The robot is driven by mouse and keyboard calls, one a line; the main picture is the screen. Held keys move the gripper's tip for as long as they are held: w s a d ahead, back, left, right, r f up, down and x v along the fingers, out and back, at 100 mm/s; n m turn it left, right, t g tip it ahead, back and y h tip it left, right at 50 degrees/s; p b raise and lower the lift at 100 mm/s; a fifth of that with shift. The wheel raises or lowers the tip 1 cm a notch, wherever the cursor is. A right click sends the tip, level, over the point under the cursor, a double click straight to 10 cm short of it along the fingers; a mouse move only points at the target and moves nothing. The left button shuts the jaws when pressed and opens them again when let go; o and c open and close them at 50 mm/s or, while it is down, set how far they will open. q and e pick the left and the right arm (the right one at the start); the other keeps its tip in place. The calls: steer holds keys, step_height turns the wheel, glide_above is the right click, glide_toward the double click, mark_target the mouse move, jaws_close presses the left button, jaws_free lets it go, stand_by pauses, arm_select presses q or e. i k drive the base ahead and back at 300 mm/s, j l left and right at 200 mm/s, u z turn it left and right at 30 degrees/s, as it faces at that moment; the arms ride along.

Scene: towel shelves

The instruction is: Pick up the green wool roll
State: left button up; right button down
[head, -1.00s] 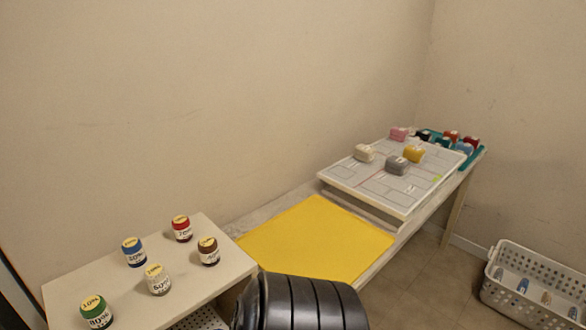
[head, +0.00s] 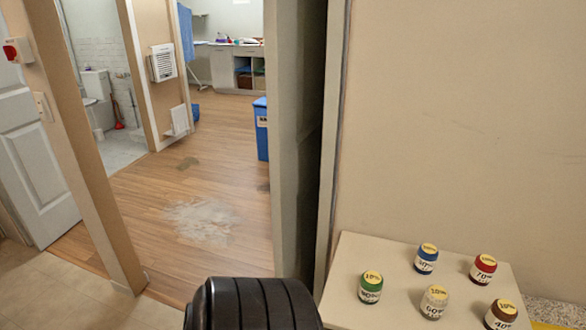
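The green wool roll (head: 371,287) stands upright at the left of the pale table (head: 392,246) at the lower right of the head view. It has a green body, a white label band and a yellow round label on top. Nothing is touching it. Neither of my grippers is in view. A black ribbed part of my own body fills the bottom middle, to the left of the table.
A blue roll (head: 426,259), a red roll (head: 484,268), a white roll (head: 434,302) and a brown roll (head: 500,315) share the table. A grey door frame (head: 300,140) stands left of it.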

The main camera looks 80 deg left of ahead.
mark_target(371, 283)
steer(key=u, duration=1.8)
steer(key=z, duration=0.35)
steer(key=j+z, duration=0.45)
steer(key=k+j+z, duration=0.1)
steer(key=z, duration=0.3)
steer(key=k+j+z, duration=0.15)
steer(key=j+z, duration=0.3)
